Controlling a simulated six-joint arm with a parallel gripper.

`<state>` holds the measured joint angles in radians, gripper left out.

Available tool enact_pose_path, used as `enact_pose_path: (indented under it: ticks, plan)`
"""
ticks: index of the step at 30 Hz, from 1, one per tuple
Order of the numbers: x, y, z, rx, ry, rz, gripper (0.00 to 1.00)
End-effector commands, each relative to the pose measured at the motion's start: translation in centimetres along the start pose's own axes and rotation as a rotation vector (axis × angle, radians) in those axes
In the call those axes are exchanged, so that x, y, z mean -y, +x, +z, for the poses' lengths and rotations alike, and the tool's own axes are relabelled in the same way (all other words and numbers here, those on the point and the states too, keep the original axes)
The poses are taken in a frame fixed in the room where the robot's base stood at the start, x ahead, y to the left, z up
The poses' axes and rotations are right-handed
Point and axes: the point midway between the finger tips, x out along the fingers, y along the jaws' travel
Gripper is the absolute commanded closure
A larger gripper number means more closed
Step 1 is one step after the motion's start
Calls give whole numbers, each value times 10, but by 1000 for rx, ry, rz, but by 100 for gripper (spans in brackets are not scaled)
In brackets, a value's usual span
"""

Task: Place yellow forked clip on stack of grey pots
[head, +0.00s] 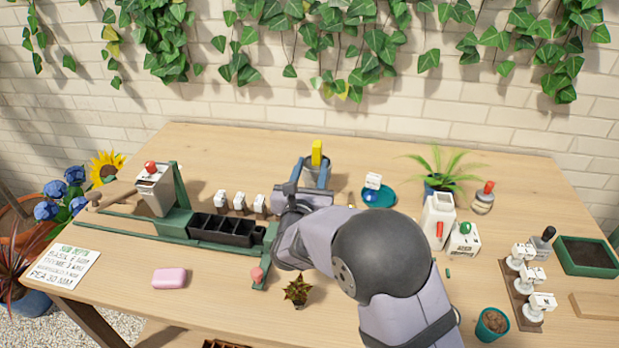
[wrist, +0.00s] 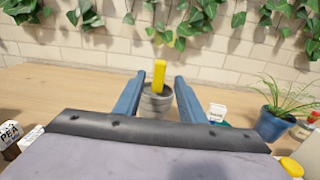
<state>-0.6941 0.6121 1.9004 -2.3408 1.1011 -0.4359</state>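The yellow forked clip (head: 317,152) stands upright at the top of the stack of grey pots (head: 315,165) near the back of the table. In the wrist view the clip (wrist: 159,74) rises from the grey pots (wrist: 155,103), slightly right of their middle. Its lower end is hidden, so I cannot tell how it sits on the rim. My gripper (head: 312,172) is open, its blue fingers either side of the stack. In the wrist view, my gripper (wrist: 159,80) has both fingers apart from the clip.
A blue saucer (head: 387,198) with a white-labelled item and a potted fern (head: 440,172) stand to the right. Several white labelled blocks (head: 239,202) stand left, behind a black tray (head: 221,230).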

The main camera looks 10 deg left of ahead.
Motion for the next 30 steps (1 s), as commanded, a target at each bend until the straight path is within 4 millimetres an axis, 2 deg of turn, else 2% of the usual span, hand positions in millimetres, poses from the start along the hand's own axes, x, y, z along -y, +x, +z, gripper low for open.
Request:
enact_pose_path:
  ticks: [3,9,24,27,30]
  plan:
    - [-1,-15,0,1,0,2,63]
    - [0,-27,0,1,0,0,63]
    - [0,-28,0,1,1,-1,63]
    - [10,-26,5,2,29,-29,63]
    - [35,-22,13,5,102,-100,63]
